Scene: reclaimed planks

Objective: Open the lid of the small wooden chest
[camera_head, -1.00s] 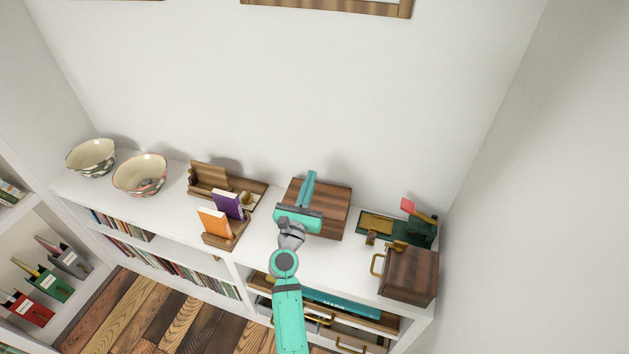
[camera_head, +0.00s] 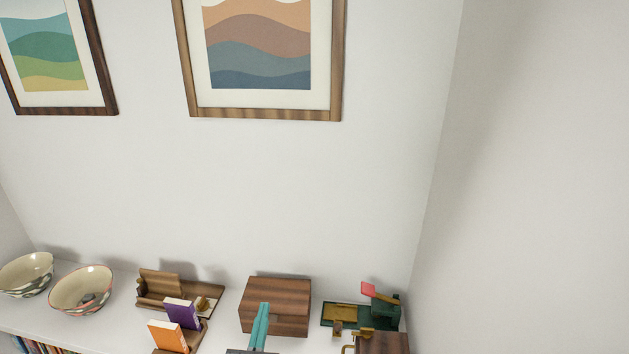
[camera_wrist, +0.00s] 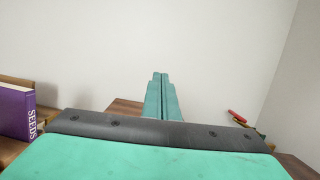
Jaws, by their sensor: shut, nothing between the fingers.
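The small wooden chest (camera_head: 272,291), a dark brown box with a flat top, stands on the white shelf top in the middle of the head view. Its lid looks down. My gripper (camera_head: 263,305) has its teal fingers together and empty, in front of the chest and overlapping its front face in the picture. Whether they touch it cannot be told. In the wrist view the shut fingers (camera_wrist: 160,76) point ahead toward the wall, and part of the chest (camera_wrist: 124,106) shows to their left; the gripper body hides the rest.
Left of the chest are a wooden desk organizer (camera_head: 158,283), a purple book (camera_head: 182,313) and an orange book (camera_head: 167,336). Two bowls (camera_head: 82,291) stand farther left. At right are a green tray item (camera_head: 385,308) and a brown wooden box (camera_head: 384,343) with a brass handle.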

